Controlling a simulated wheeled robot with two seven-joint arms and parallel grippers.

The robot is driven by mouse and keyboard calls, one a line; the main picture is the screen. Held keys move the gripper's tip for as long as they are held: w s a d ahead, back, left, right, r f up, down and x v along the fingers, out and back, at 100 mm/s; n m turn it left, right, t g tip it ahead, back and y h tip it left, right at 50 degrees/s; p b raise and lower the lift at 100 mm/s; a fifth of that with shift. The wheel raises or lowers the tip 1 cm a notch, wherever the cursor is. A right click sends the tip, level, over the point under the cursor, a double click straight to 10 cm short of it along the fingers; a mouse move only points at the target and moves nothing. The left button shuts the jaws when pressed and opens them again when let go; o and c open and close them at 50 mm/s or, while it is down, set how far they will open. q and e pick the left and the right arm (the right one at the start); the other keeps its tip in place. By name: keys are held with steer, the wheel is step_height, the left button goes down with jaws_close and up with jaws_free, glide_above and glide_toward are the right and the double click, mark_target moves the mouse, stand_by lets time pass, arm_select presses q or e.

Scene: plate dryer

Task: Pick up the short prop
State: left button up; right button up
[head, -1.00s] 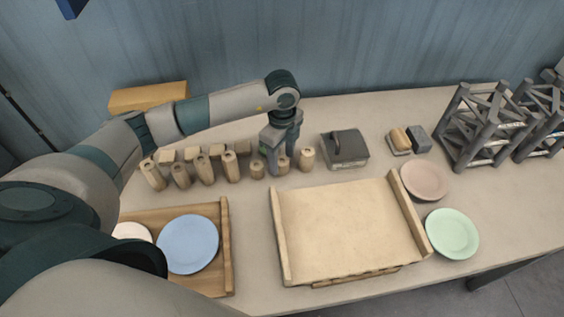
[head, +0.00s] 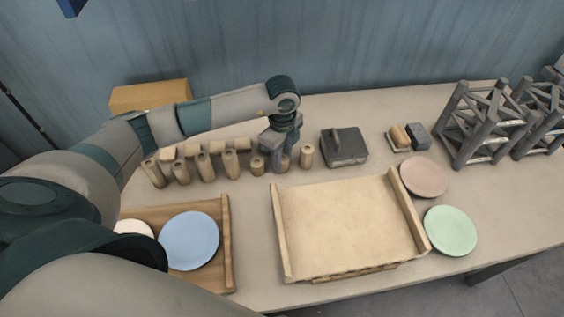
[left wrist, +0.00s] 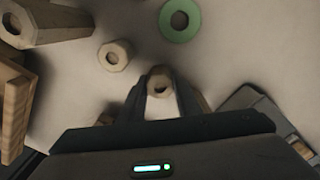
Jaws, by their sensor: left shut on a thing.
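Several wooden props stand in a row at the back of the table. My left gripper (head: 279,160) points down over the row and is shut on a short prop (head: 284,165). In the left wrist view this prop (left wrist: 160,85) stands between the two dark fingers, its round hole facing the camera. Much of it is hidden by the gripper in the head view. Another short prop (head: 257,165) stands just left of the gripper, and a somewhat taller one (head: 307,156) just right. My right gripper is not in view.
Slanted longer props (head: 153,173) stand further left. A dark grey block with a handle (head: 344,147) is to the right. A wooden tray (head: 345,225), a blue plate (head: 189,240), a green plate (head: 451,230) and a pink plate (head: 424,177) lie nearer. Grey racks (head: 480,130) stand far right.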

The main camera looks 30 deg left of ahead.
arm_select(q)
steer(key=shift+r, duration=0.1)
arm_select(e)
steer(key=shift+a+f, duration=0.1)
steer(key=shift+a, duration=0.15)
